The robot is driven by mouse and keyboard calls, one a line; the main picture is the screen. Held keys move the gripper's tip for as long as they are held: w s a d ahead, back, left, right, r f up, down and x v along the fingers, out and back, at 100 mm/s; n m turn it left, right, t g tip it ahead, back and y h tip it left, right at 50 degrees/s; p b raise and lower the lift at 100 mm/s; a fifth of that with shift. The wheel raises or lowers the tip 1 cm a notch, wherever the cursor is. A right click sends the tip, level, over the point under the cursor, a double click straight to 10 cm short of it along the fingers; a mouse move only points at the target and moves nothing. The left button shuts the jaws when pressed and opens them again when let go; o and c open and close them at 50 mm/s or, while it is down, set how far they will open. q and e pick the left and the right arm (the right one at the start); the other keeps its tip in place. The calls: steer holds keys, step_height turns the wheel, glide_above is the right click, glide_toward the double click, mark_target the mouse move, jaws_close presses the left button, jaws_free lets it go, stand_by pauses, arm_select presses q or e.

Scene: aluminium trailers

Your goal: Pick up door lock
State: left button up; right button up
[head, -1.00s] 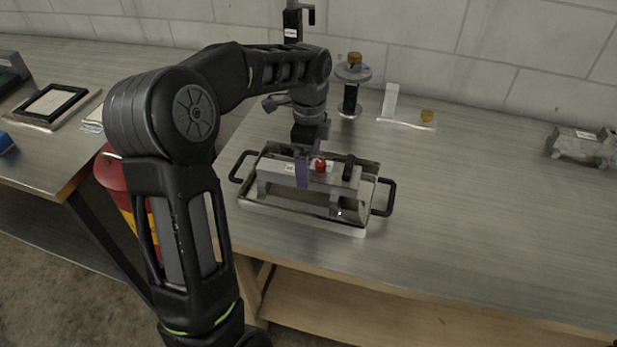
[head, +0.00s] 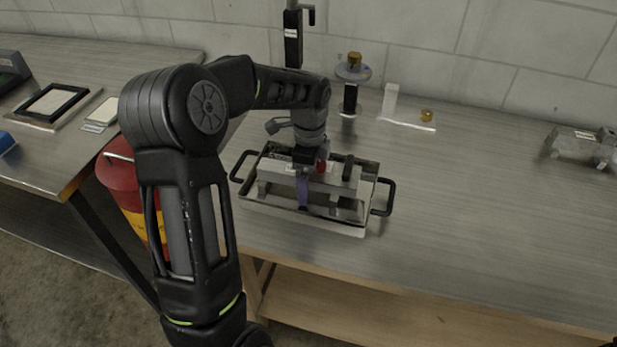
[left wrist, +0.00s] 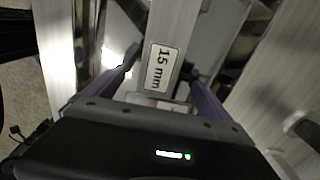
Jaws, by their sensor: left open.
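A grey metal bar-shaped part (head: 335,183) sits in a shallow metal tray (head: 350,232) with black side handles. It carries a small red knob (head: 321,166) and an upright black piece (head: 348,168). I take this part to be the door lock, but cannot be certain. My left gripper (head: 303,192) points down over the bar's left half. Its purple fingers (left wrist: 160,75) are open, one on each side of the bar. Whether they touch it is unclear. My right gripper is not in view.
Behind the tray stand a spool-like stand (head: 351,85), a white block (head: 389,100) and a small amber item (head: 427,115). A metal casting (head: 580,146) lies far right. The table right of the tray is clear.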

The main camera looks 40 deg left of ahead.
arm_select(q)
steer(key=shift+c, duration=0.5)
jaws_close()
stand_by(0.6)
